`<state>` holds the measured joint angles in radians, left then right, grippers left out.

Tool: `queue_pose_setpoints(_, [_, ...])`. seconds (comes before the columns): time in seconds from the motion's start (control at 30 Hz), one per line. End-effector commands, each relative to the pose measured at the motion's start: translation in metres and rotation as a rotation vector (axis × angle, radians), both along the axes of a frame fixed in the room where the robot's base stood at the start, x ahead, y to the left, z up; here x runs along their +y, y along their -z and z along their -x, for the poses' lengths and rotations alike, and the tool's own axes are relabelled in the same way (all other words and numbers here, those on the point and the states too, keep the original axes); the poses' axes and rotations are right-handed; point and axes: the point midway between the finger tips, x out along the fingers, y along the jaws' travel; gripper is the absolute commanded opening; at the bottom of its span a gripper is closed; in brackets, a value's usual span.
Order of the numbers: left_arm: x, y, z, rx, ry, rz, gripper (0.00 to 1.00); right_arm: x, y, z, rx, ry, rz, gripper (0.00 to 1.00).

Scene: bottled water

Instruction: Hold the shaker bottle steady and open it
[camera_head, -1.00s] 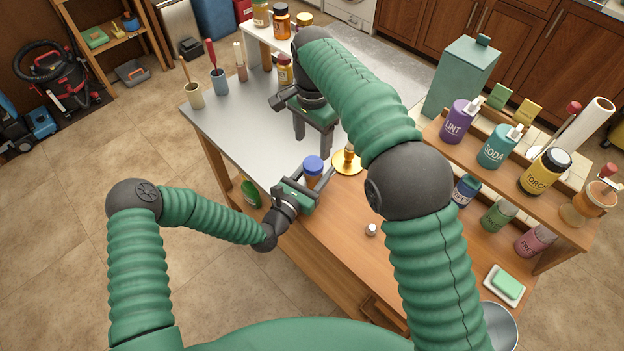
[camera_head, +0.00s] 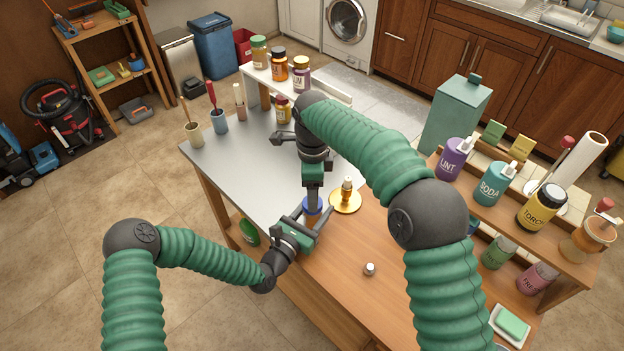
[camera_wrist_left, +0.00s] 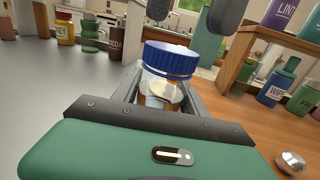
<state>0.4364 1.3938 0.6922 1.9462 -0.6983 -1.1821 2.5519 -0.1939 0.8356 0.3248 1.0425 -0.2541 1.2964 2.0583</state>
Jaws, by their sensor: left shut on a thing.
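The shaker bottle has a blue cap (camera_head: 312,203) and an amber, see-through body. It stands upright at the table's near edge, where the grey top meets the wood. The blue cap (camera_wrist_left: 170,59) is on the bottle in the left wrist view. My left gripper (camera_head: 312,220) is shut on the bottle's body (camera_wrist_left: 160,92), its fingers on both sides below the cap. My right gripper (camera_head: 313,190) points down above the bottle. In the left wrist view, its two dark fingertips (camera_wrist_left: 192,14) are apart above the cap, with nothing between them. Its arm hides part of it in the head view.
A gold dish (camera_head: 345,203) with a small bottle on it stands just right of the shaker bottle. A small white-topped item (camera_head: 369,269) lies on the wood (camera_head: 390,240). Bottles fill the right shelf (camera_head: 478,199). The grey tabletop (camera_head: 245,150) is mostly clear to the left.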

Motion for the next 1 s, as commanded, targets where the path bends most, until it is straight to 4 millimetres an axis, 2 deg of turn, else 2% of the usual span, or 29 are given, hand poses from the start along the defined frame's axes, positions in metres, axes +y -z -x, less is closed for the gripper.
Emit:
queue_pose_setpoints(0.1, [0.0, 0.0, 0.0, -0.001, -0.001, 0.001, 0.0, 0.0, 0.022, 0.0, 0.003, 0.0, -0.001, 0.65])
queue_pose_setpoints(0.2, [0.0, 0.0, 0.0, -0.001, -0.001, 0.001, 0.0, 0.0, 0.032, 0.0, 0.001, -0.001, -0.001, 0.65])
queue_pose_setpoints(0.5, [0.0, 0.0, 0.0, 0.0, -0.001, 0.0, 0.0, 0.0, 0.037, 0.0, 0.0, -0.001, -0.001, 0.65])
queue_pose_setpoints(0.57, [0.0, 0.0, 0.0, -0.001, -0.001, 0.001, 0.0, 0.0, 0.037, 0.0, 0.0, -0.001, -0.001, 0.59])
queue_pose_setpoints(1.0, [0.0, 0.0, 0.0, -0.001, 0.001, 0.001, 0.0, 0.0, 0.037, 0.0, -0.002, -0.001, -0.001, 0.01])
